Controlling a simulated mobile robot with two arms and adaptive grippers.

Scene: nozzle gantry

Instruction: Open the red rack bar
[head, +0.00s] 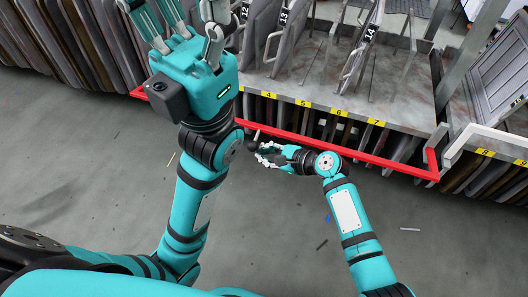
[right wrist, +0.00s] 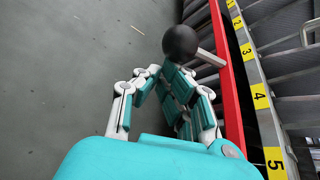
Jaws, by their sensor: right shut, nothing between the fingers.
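The red rack bar (head: 300,130) runs along the front of the rack, low at its edge, and bends back at the right end. In the right wrist view the bar (right wrist: 228,80) passes to the right of my fingers. A black ball knob (right wrist: 181,42) on a pale stem (right wrist: 211,57) sticks out from the bar. My right gripper (head: 262,150) is shut and empty, with its fingertips (right wrist: 172,72) close to the knob; whether they touch it I cannot tell. My left gripper (head: 185,12) is raised, fingers spread, tips partly cut off by the top edge.
Yellow number labels (head: 303,103) line the shelf edge above the bar. Upright grey panels (head: 362,45) stand on the shelf, and more panels fill the rack at left. A pale bar (head: 487,133) fronts the neighbouring rack at right. The grey floor has small scattered debris.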

